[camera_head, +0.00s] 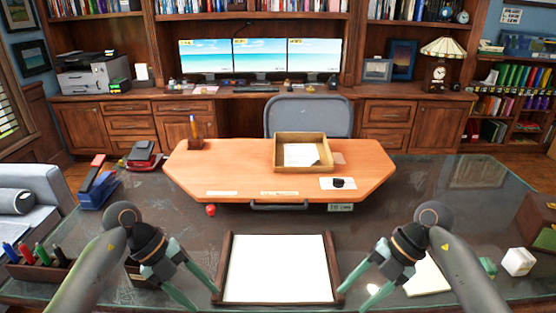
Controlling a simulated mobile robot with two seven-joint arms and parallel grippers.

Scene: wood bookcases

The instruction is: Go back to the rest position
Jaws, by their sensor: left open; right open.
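My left gripper (192,285) is open and empty over the near part of the dark glass-topped table, at the left edge of a wood tray. My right gripper (363,288) is open and empty at the right edge of the same tray. The two grippers stand about level with each other, with the arms coming in from the lower left and lower right. The wood tray (227,262) holds a white sheet of paper (278,268) and lies between them.
Beyond it stands an orange wood desk (225,172) with an open box (302,166). A stapler (95,183) and a marker holder (40,271) are at left. A white cube (517,261) is at right. A small red ball (211,210) lies ahead. The right tabletop has clear room.

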